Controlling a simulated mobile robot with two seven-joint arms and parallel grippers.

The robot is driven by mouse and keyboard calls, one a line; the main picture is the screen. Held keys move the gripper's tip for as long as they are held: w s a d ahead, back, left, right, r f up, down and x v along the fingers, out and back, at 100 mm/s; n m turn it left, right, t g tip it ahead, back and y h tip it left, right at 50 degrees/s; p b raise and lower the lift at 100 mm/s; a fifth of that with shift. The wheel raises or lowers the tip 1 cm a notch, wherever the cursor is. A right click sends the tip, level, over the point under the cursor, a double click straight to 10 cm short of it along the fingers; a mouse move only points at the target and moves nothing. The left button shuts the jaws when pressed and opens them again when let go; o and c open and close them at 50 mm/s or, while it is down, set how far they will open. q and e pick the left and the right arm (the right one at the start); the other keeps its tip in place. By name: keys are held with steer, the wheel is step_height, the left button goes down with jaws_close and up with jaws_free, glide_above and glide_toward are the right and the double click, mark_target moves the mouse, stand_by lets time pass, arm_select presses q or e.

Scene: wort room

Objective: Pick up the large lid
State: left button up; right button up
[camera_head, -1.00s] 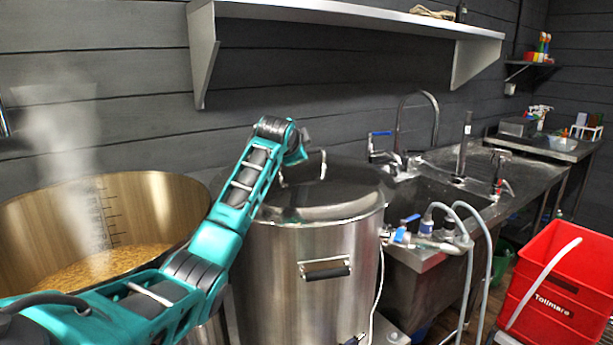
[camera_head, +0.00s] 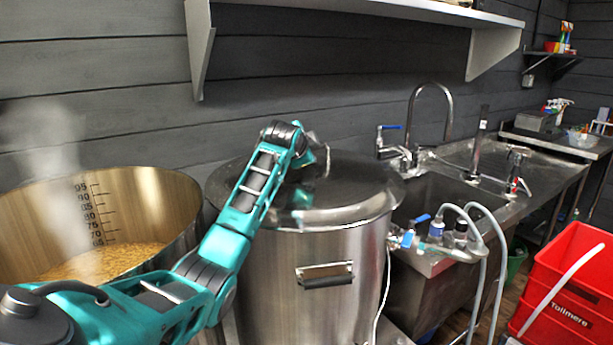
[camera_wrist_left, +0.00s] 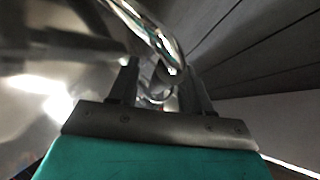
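The large lid (camera_head: 345,205) is a shiny steel disc lying on the tall steel pot (camera_head: 300,260) in the head view. Its curved metal handle (camera_wrist_left: 152,32) shows in the left wrist view, running down toward the space between my fingers. My left gripper (camera_wrist_left: 160,88) is open there, its two dark fingers apart on either side of the handle's near end. I cannot tell whether they touch it. In the head view my left wrist is over the lid's back part and hides most of the handle and fingers. My right gripper is in neither view.
A wide open kettle (camera_head: 150,195) of steaming grain stands at left, under my arm. A sink counter (camera_head: 535,185) with taps and hoses is right of the pot. A wall shelf (camera_head: 400,10) hangs above. A red crate (camera_head: 565,285) is at lower right.

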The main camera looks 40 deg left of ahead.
arm_select(q)
jaws_close()
steer(key=shift+f, duration=0.1)
stand_by(1.1)
steer(key=shift+r, duration=0.35)
